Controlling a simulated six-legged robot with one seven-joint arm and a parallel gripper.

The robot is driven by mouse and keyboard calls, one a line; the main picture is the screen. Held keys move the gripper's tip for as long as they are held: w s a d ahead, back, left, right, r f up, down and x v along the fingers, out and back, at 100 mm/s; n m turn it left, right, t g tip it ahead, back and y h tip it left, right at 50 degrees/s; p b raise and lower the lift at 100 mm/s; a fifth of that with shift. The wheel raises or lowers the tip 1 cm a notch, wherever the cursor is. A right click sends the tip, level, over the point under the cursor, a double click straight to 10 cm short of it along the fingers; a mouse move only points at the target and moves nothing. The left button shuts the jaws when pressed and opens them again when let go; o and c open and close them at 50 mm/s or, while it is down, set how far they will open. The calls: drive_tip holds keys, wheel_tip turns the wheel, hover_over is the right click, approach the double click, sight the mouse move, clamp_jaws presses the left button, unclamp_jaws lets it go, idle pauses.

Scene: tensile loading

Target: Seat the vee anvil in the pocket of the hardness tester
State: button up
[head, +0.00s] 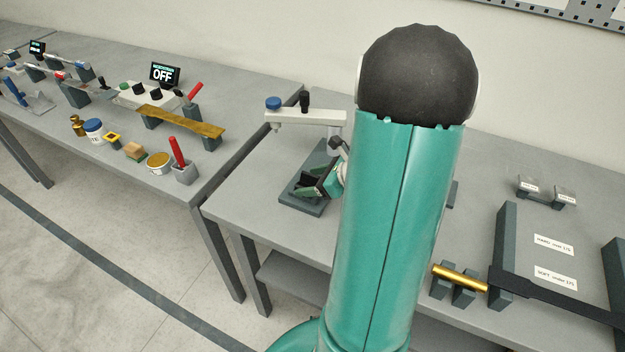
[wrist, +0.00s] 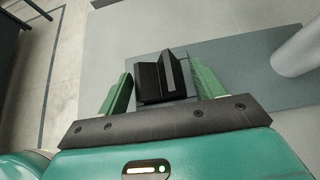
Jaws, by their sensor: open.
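The vee anvil (wrist: 165,80) is a black block with a groove, seen in the wrist view between my green fingers. My gripper (wrist: 160,76) is open, with one finger on each side of the anvil; only narrow gaps show, and I cannot tell whether either finger touches it. The hardness tester (head: 305,119) has a pale head with a blue knob over a dark base plate (head: 297,203). In the head view my gripper (head: 318,187) is low over this plate. The pocket is hidden, so I cannot tell how the anvil sits in it.
A pale cylindrical post (wrist: 298,52) stands on the plate at the right of the wrist view. In the head view, a brass bar (head: 460,278) lies on dark blocks at right. The left bench (head: 235,160) holds several tools. My arm hides the middle of the tester bench.

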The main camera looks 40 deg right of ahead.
drive_tip(key=v, duration=1.2)
drive_tip(key=w+a+r+n+g+y, duration=0.1)
drive_tip(key=w+a+r+n+g, duration=0.15)
drive_tip(key=a+n, duration=0.55)
drive_tip(key=w+a+r+n+g, duration=0.1)
drive_tip(key=a+r+n+g, duration=0.2)
drive_tip(key=a+n, duration=0.5)
drive_tip(key=s+a+r+n+h, duration=0.2)
drive_tip(key=a+r+n, duration=0.1)
drive_tip(key=a+n, duration=0.4)
drive_tip(key=s+a+r+n+h, duration=0.1)
drive_tip(key=a+r+n+h, duration=0.1)
drive_tip(key=a+n, duration=0.6)
drive_tip(key=shift+s+r+n+t+h, duration=0.4)
drive_tip(key=shift+r+n, duration=0.2)
drive_tip(key=shift+r, duration=0.1)
drive_tip(key=shift+o, duration=0.4)
drive_tip(key=shift+a, duration=0.1)
drive_tip(key=shift+a, duration=0.1)
